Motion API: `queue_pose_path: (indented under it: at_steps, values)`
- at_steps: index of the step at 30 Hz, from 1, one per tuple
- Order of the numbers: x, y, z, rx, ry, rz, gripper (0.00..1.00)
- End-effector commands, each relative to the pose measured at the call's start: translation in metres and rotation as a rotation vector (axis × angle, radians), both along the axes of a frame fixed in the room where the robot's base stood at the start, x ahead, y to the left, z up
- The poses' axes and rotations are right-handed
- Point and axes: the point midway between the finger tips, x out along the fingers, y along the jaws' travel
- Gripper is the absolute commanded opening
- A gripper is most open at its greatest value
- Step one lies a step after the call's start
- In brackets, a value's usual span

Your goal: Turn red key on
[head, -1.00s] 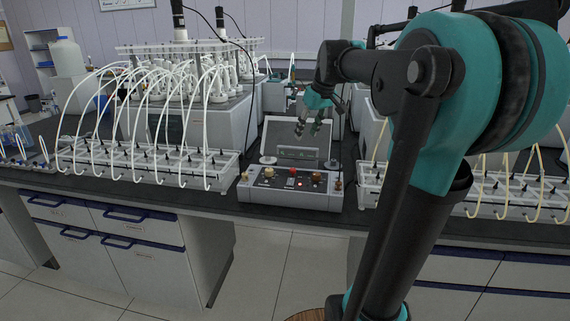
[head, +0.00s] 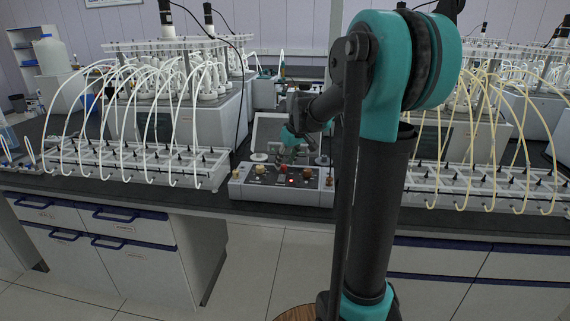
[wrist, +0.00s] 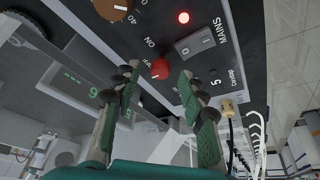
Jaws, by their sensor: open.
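The red key (wrist: 160,69) is a small red knob on the dark control panel, beside the printed word ON. In the head view it is a small red spot (head: 283,168) on the control box (head: 280,191). My gripper (wrist: 158,84) is open, its two green-padded fingers on either side of the red key in the wrist view. I cannot tell whether the fingers touch it.
A lit red light (wrist: 183,17), a MAINS switch (wrist: 195,44) and an orange-brown knob (wrist: 113,8) sit near the key. Racks with white tubes (head: 128,166) stand left of the box, and racks with yellow tubes (head: 480,188) stand right. The floor in front is clear.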

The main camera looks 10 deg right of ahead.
Motion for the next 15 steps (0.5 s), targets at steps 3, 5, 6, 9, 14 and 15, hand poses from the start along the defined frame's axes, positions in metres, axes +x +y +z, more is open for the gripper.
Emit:
queue_pose_path:
  at_steps: [3,5,6,9,14,15]
  values:
    - [0.0027,0.0015,-0.0077,0.000,0.000,0.000,0.42]
    - [0.0032,0.0019,-0.0097,0.000,0.000,0.000,0.42]
    - [0.0034,0.0020,-0.0105,0.000,0.000,0.000,0.42]
    - [0.0036,0.0020,-0.0111,0.000,0.000,0.000,0.42]
    - [0.0036,0.0020,-0.0107,0.000,0.000,0.000,0.40]
    - [0.0035,0.0019,-0.0108,0.000,0.000,0.000,0.35]
